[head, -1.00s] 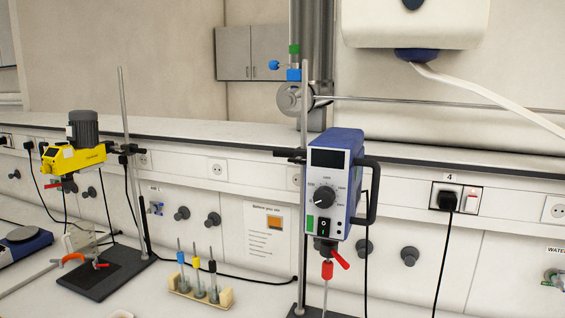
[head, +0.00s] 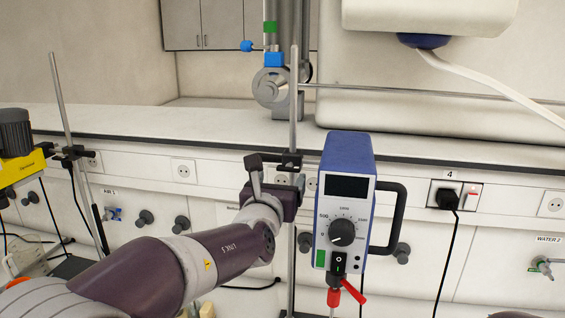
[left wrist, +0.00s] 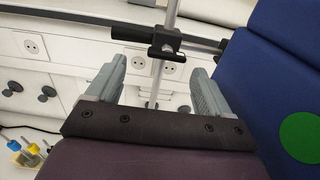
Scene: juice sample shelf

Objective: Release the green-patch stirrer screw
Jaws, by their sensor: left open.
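The blue overhead stirrer (head: 348,152) hangs upright on a vertical metal rod (head: 294,100). Its side shows a round green patch (left wrist: 300,137) in the left wrist view. A black clamp (head: 290,160) grips the rod left of the stirrer; the clamp with its dark screw (left wrist: 168,48) also shows in the left wrist view. My left gripper (head: 272,186) is open and empty, in front of and just below the clamp. In the left wrist view its two grey fingers (left wrist: 158,70) stand apart, with the rod and clamp beyond them. I cannot tell whether a finger touches anything.
A yellow stirrer (head: 15,165) on another rod stands at the far left. A black handle (head: 392,218) and red chuck key (head: 352,291) stick out from the blue stirrer. Wall sockets and a ledge (head: 200,125) lie behind.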

